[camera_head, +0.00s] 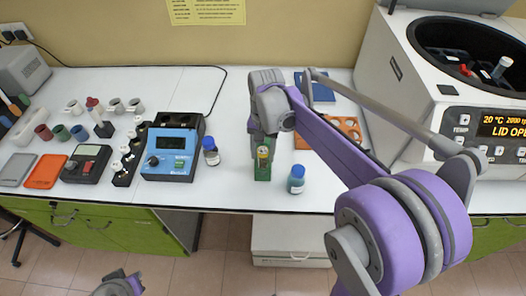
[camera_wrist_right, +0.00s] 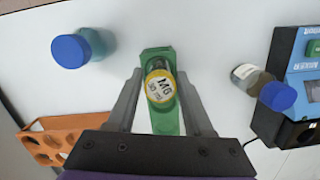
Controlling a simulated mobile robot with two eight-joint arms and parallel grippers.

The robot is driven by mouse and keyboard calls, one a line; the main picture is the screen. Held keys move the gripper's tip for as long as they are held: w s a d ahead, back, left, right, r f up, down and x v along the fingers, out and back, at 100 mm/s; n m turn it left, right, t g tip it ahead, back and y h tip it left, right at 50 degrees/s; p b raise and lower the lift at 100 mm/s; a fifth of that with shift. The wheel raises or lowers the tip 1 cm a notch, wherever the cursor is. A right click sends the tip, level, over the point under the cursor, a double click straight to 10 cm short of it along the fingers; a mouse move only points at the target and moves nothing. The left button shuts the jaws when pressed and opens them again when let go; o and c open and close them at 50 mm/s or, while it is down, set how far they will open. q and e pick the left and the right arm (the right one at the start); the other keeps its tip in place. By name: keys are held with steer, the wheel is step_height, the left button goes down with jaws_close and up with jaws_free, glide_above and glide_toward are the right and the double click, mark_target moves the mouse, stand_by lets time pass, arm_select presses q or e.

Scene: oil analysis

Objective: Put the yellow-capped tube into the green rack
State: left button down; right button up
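The yellow-capped tube (camera_head: 263,153) stands at the green rack (camera_head: 262,173) on the white bench; its label reads "MG" in the right wrist view (camera_wrist_right: 160,86). It appears seated in the rack (camera_wrist_right: 165,122), its lower body hidden. My right gripper (camera_head: 263,138) is over the rack, its fingers (camera_wrist_right: 160,80) either side of the tube. They look slightly open, with a narrow gap around the cap. Part of my left arm's end (camera_head: 120,285) shows low at the left; its fingers are not clear.
A blue-capped bottle (camera_head: 296,179) stands right of the rack, another vial (camera_head: 211,151) left of it beside a blue meter (camera_head: 172,150). An orange rack (camera_head: 345,128) lies behind. A centrifuge (camera_head: 450,85) with open lid stands at the right. Bench front edge is close.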

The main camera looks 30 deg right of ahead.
steer(key=o, duration=0.3)
steer(key=shift+r, duration=0.1)
steer(key=r, duration=0.7)
steer(key=w+d+r, duration=0.1)
steer(key=r, duration=0.2)
steer(key=shift+r+p, duration=0.3)
steer(key=s+a+f+n+t, duration=0.3)
steer(key=s+a+f+n, duration=0.1)
steer(key=s+f, duration=0.2)
steer(key=s+a+f+n+t+h, duration=0.1)
steer(key=s+a+f+n+t, duration=0.2)
steer(key=s+f, duration=0.4)
steer(key=shift+s+a+f+n+t, duration=0.35)
steer(key=shift+s+n, duration=0.45)
steer(key=shift+s, duration=0.45)
